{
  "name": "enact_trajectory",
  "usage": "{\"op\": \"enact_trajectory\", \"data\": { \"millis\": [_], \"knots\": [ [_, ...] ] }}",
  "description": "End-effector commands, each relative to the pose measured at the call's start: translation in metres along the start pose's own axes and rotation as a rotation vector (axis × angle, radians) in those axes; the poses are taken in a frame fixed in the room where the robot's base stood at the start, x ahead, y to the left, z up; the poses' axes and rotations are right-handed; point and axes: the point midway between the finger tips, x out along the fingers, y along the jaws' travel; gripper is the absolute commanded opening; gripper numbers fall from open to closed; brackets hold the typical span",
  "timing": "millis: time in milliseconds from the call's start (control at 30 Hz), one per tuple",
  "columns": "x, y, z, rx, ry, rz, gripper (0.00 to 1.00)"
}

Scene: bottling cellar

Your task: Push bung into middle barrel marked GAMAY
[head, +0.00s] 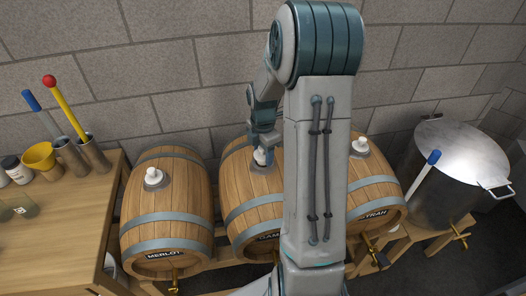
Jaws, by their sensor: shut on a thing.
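The middle barrel (239,190) lies on its side between two others. Its label (268,237) is partly hidden by my arm; only the first letters "GAM" show. My gripper (262,149) is shut on a white bung (261,157) at the top of this barrel, over the grey ring around its bung hole. The bung looks upright. I cannot tell from this view whether it is in the hole, resting on it or just above it.
The MERLOT barrel (143,211) at left and a right barrel (372,188), its label ending in "RAH", each have a white bung on top. A wooden bench (60,235) with a yellow cup (38,157) and tools stands left. A steel pot (452,190) stands right.

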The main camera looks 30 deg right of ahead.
Motion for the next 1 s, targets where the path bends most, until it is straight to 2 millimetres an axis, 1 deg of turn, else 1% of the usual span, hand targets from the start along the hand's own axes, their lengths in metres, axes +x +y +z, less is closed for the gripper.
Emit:
{"op": "enact_trajectory", "data": {
  "millis": [467,1000],
  "knots": [
    [0.001,0.000,0.000,0.000,0.000,0.000,0.29],
    [0.011,0.000,0.000,0.000,0.000,-0.001,0.29]
  ]
}}
